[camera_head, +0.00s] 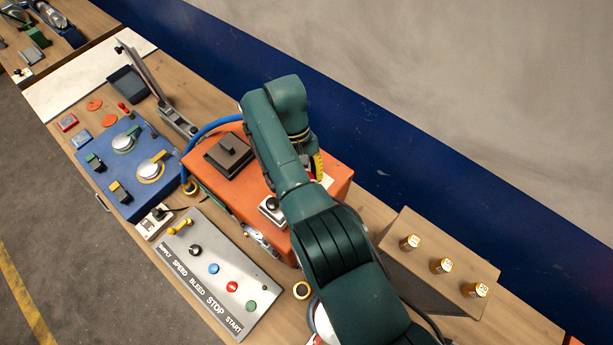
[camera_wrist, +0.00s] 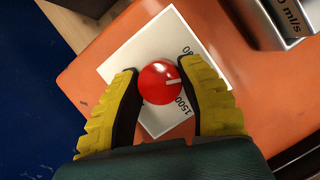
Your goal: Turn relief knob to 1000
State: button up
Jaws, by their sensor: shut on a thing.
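The relief knob (camera_wrist: 160,83) is a round red knob in the wrist view. It sits on a white label plate (camera_wrist: 124,62) on top of an orange box (camera_head: 228,192). The white pointer mark on the knob points right. The digits "80" and "1500" show beside my right finger, which may cover part of the scale; I see no 1000 mark. My gripper (camera_wrist: 159,84) is shut on the knob, one yellow finger on each side. In the head view my green arm reaches over the box, and the gripper and knob are mostly hidden behind it.
The orange box also carries a dark square block (camera_head: 229,154) and a black knob on a white plate (camera_head: 271,206). A blue panel (camera_head: 110,205), a grey button panel (camera_head: 215,280) and a brown stand with yellow-capped parts (camera_head: 405,275) stand nearby. A blue wall (camera_head: 420,165) runs behind.

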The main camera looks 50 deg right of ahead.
jog(key=n+h+p, duration=0.1)
jog(key=n, duration=0.1)
jog(key=n+p, duration=0.1)
jog(key=n, duration=0.1)
jog(key=shift+f+n+h, duration=0.15)
jog(key=shift+n+h, duration=0.25)
dwell(0.4)
jog(key=o, duration=1.2)
jog(key=v, duration=1.2)
jog(key=shift+a, duration=0.15)
jog(key=shift+w, duration=0.1)
